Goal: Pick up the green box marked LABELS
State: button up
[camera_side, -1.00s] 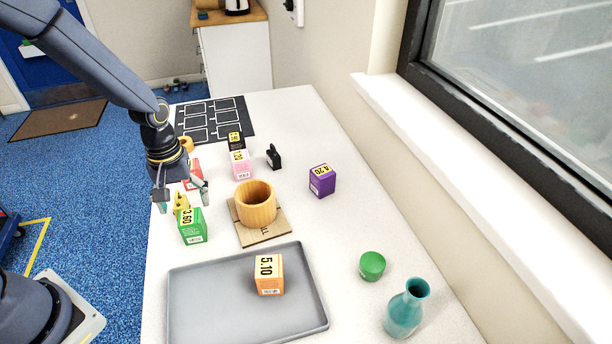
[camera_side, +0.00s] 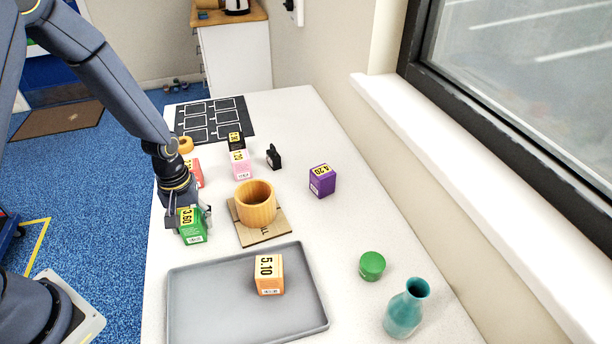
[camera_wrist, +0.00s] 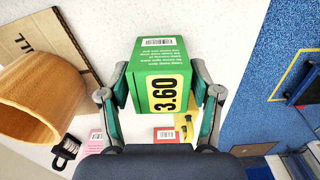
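The green box (camera_side: 193,232) stands on the table near its left edge; it bears a yellow 3.60 label, and I cannot read the word LABELS on it. In the wrist view the green box (camera_wrist: 159,60) is centred between my fingers. My gripper (camera_side: 189,217) is down at the box, with one finger on each side. In the wrist view my gripper (camera_wrist: 163,92) is open around the box, its pads close to the sides, with no clear grip visible. Part of the box is hidden by my gripper in the side view.
A wooden cup (camera_side: 256,205) on a cardboard piece (camera_side: 262,236) stands right of the box. A grey tray (camera_side: 215,318) with an orange box (camera_side: 269,275) is in front. A yellow object (camera_wrist: 183,126) and a red box (camera_wrist: 165,135) lie close by. A purple box (camera_side: 322,181) stands farther right.

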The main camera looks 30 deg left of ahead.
jog(key=c, duration=0.9)
jog(key=shift+o, duration=0.2)
jog(key=shift+r, duration=0.1)
